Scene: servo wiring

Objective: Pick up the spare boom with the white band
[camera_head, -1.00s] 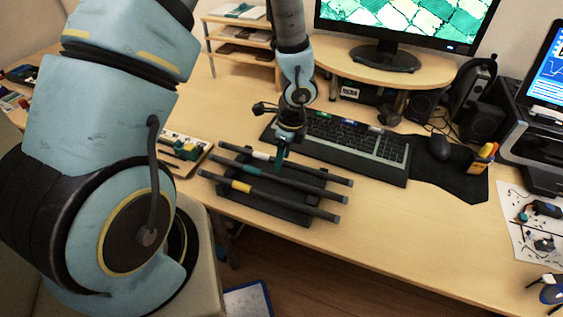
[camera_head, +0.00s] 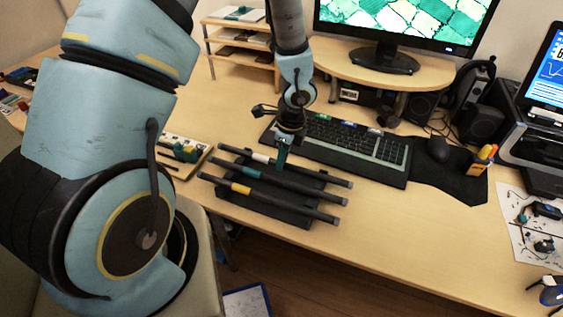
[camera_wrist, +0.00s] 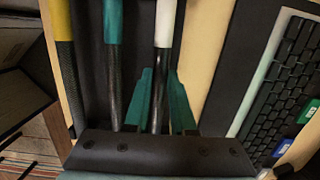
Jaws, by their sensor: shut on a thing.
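The spare boom with the white band (camera_head: 262,157) is a dark rod, the farthest of three lying side by side on a black rack (camera_head: 290,213). My gripper (camera_head: 281,166) is at this boom, just right of its white band. In the wrist view, the teal fingers of my gripper (camera_wrist: 161,88) stand on both sides of the dark shaft, below the white band (camera_wrist: 166,24), and are shut on it. The boom appears still at rack level. Beside it lie the teal-banded boom (camera_head: 299,190) and the yellow-banded boom (camera_head: 290,202).
A small tray of parts (camera_head: 183,150) sits left of the rack. A monitor (camera_head: 400,25) on a riser and wooden shelves (camera_head: 240,45) stand at the back.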

